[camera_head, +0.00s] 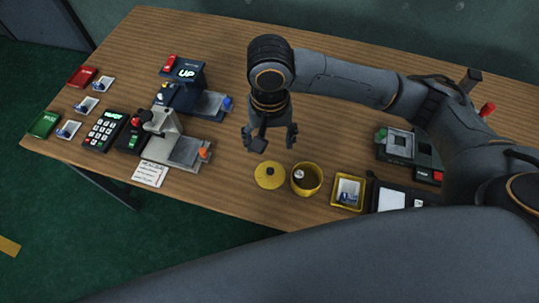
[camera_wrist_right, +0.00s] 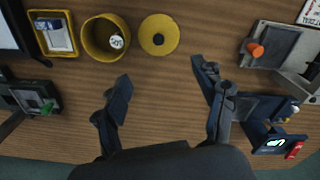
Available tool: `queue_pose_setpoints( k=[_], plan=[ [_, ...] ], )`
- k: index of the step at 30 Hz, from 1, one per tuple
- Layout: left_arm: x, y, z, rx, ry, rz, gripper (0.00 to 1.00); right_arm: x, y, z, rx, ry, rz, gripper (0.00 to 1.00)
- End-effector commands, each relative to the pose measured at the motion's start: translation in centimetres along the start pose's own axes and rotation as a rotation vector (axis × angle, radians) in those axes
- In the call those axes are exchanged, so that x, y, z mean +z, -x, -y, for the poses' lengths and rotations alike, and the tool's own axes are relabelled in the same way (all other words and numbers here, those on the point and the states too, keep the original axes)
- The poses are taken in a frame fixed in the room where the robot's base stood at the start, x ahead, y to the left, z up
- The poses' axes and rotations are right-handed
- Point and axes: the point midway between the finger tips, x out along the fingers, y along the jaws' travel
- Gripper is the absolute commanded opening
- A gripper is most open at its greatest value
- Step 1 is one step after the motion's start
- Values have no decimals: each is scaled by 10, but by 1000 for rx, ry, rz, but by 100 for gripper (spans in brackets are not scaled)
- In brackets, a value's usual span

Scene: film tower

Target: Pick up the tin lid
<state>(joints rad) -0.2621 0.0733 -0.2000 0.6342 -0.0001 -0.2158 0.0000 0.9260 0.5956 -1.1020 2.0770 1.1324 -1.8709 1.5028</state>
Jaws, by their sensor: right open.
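The tin lid (camera_head: 270,175) is a flat yellow disc with a dark knob in its middle. It lies on the wooden table just left of the open yellow tin (camera_head: 307,179), which has a small whitish item inside. In the wrist view the lid (camera_wrist_right: 159,35) lies beyond my fingertips, and the tin (camera_wrist_right: 108,38) is to its left. My right gripper (camera_head: 272,140) points down above the table, behind the lid in the head view. Its fingers (camera_wrist_right: 160,75) are spread wide with nothing between them. My left gripper is not in view.
A yellow tray (camera_head: 348,206) with a card stands right of the tin. Two devices with arms (camera_head: 180,148) (camera_head: 200,100) and a keypad (camera_head: 104,130) stand to the left. A grey-green device (camera_head: 410,150) is at right. Bare table lies behind the lid.

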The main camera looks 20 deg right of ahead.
Motion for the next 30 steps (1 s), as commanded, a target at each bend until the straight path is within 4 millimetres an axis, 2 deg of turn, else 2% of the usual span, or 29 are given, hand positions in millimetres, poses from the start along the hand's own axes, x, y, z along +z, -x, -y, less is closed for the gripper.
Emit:
queue_pose_setpoints(
  k=[2,9,11,14,21,27,30],
  plan=[
    [8,-1,-1,1,-1,11,48,1,-12,-1,4,-1,5,70],
    [66,1,-4,5,-4,94,48,1,-59,-1,2,0,3,70],
    [71,1,-4,5,-5,101,48,0,-68,0,1,-1,3,70],
    [66,0,-3,4,-5,94,48,0,-78,0,0,0,1,70],
    [27,-2,2,-2,-5,34,48,-1,-99,-2,2,1,1,70],
    [30,-2,1,-1,-4,40,48,-3,-127,-2,0,1,0,70],
    [36,-1,-2,2,-3,50,48,-3,-134,-2,0,2,-1,70]
  ],
)
